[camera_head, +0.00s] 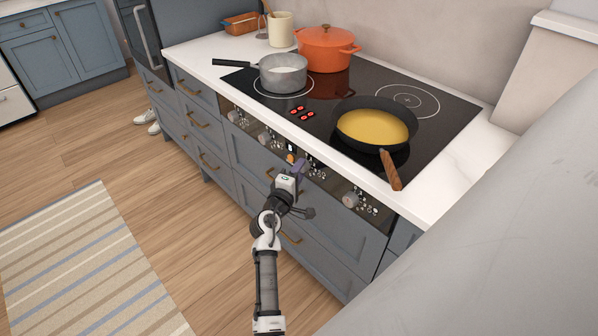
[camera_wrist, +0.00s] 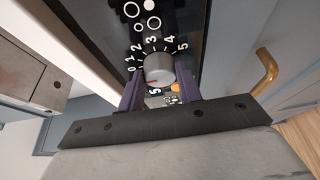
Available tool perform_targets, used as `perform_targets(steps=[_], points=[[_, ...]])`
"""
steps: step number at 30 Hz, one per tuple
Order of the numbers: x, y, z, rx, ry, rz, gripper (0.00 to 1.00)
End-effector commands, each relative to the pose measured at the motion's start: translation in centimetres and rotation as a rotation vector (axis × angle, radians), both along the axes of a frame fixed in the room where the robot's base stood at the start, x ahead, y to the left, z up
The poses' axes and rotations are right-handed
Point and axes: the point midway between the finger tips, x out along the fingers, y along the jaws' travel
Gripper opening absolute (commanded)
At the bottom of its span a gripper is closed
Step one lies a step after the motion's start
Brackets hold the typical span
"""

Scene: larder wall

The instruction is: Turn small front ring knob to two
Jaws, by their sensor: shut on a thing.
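My gripper (camera_head: 298,168) is at the control panel on the cooktop's front, its dark purple fingers shut on a grey round knob. In the wrist view the knob (camera_wrist: 158,66) sits between the two fingers (camera_wrist: 160,88). White numbers, with 2, 3, 4 and 5 readable, run in an arc around its far side. A small red mark shows low on the knob's near side; I cannot tell exactly which number it faces. Ring symbols (camera_wrist: 150,22) are printed beyond the numbers, but I cannot tell which ring they mark. In the head view my gripper hides most of this knob.
Other knobs sit along the panel, one to the right (camera_head: 350,199) and others to the left (camera_head: 264,137). A black pan (camera_head: 348,107) with yellow food has its wooden handle (camera_head: 390,170) over the front edge. A grey saucepan (camera_head: 283,72) and orange pot (camera_head: 327,45) stand behind.

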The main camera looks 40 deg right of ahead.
Motion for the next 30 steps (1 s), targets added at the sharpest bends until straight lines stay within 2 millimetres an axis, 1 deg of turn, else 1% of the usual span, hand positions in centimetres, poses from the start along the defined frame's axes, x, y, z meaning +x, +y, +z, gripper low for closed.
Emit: perform_targets(steps=[5,11,20,30], points=[[0.0,0.0,-0.3,0.001,-0.014,0.000,0.12],[0.1,0.1,-0.8,0.004,-0.076,0.002,0.12],[0.1,0.1,-1.4,0.018,-0.259,0.003,0.12],[0.2,0.1,-1.6,0.037,-0.498,0.002,0.12]])
